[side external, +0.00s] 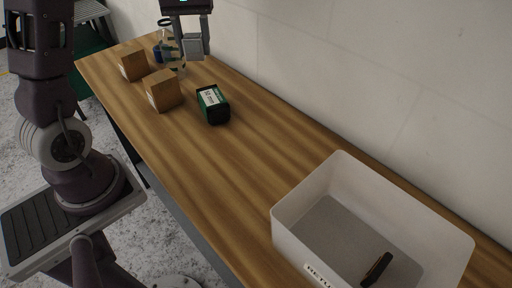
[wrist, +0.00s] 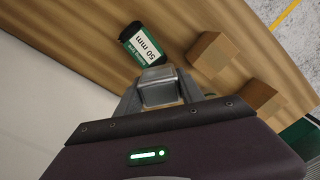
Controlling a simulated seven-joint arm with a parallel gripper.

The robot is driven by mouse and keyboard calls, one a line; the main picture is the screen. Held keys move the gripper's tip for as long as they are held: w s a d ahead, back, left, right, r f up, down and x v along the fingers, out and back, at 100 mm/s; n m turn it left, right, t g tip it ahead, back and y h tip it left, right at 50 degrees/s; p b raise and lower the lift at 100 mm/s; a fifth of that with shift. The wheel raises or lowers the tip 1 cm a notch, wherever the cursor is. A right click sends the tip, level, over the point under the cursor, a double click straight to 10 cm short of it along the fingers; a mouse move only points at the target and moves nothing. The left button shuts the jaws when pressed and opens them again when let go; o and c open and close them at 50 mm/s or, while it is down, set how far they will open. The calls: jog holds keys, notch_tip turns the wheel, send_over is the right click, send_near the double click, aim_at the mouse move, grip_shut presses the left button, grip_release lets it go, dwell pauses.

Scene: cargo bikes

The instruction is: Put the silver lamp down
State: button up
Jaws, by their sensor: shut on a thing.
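The silver lamp (side external: 193,46) is a small grey, boxy piece between the fingers of my gripper (side external: 194,38) at the far end of the bench. My gripper is shut on it. In the wrist view the lamp (wrist: 160,89) sits between the two fingertips (wrist: 160,98), its front face toward the bench. It appears to be held above the wooden bench top; the exact gap is hard to tell.
A green-and-black 50 mm box (side external: 212,104) lies on the wooden bench (side external: 215,155). Two brown cartons (side external: 162,90) (side external: 133,64) and a bluish bottle-like item (side external: 159,52) stand near the far end. A pale bin (side external: 290,225) holding a dark item (side external: 376,269) is at the near end. The middle is clear.

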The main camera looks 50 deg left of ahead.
jog(key=s+d+m, duration=0.2)
jog(key=d+m, duration=0.3)
jog(key=d, duration=0.8)
jog(key=s+d+m, duration=0.2)
jog(key=d+m, duration=0.3)
jog(key=d, duration=0.9)
notch_tip(320, 180, down, 15)
jog(key=shift+w+a+r, duration=0.1)
jog(key=shift+a+r, duration=0.05)
jog(key=shift+f, duration=0.25)
jog(key=o, duration=1.4)
